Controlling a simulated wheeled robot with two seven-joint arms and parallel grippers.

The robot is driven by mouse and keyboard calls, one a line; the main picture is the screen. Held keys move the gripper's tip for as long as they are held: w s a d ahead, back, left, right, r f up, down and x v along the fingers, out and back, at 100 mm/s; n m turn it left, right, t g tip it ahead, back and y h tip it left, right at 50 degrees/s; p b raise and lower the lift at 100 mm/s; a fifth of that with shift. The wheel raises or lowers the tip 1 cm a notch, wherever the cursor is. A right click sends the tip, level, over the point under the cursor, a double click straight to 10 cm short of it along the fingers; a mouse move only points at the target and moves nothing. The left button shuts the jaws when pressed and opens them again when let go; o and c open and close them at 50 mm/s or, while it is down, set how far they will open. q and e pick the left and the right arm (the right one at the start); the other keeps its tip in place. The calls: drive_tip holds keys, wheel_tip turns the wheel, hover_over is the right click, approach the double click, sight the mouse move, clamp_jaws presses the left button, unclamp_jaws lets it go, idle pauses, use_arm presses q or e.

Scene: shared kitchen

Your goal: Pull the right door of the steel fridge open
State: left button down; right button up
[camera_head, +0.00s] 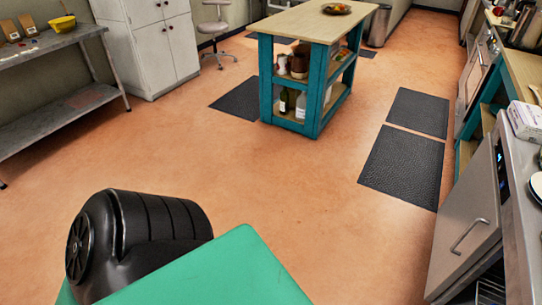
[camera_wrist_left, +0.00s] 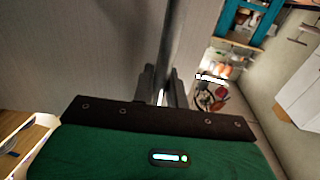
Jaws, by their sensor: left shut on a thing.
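The steel fridge does not show in the head view. In the left wrist view a grey metal panel (camera_wrist_left: 80,55), which looks like a fridge door, fills the upper left. A dark upright bar (camera_wrist_left: 170,35), apparently its handle, stands in front of it. My left gripper (camera_wrist_left: 163,78) is shut on this bar, with its two dark fingers close on either side. Most of the fridge is outside the view, and I cannot tell how far the door stands open. My right gripper is in neither view.
A teal island (camera_head: 312,75) stands in the middle back, with dark mats (camera_head: 402,165) on the floor. A metal shelf table (camera_head: 50,45) is at the left. The orange floor between is clear.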

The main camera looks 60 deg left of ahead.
use_arm(q)
drive_tip(key=c, duration=1.8)
unclamp_jaws()
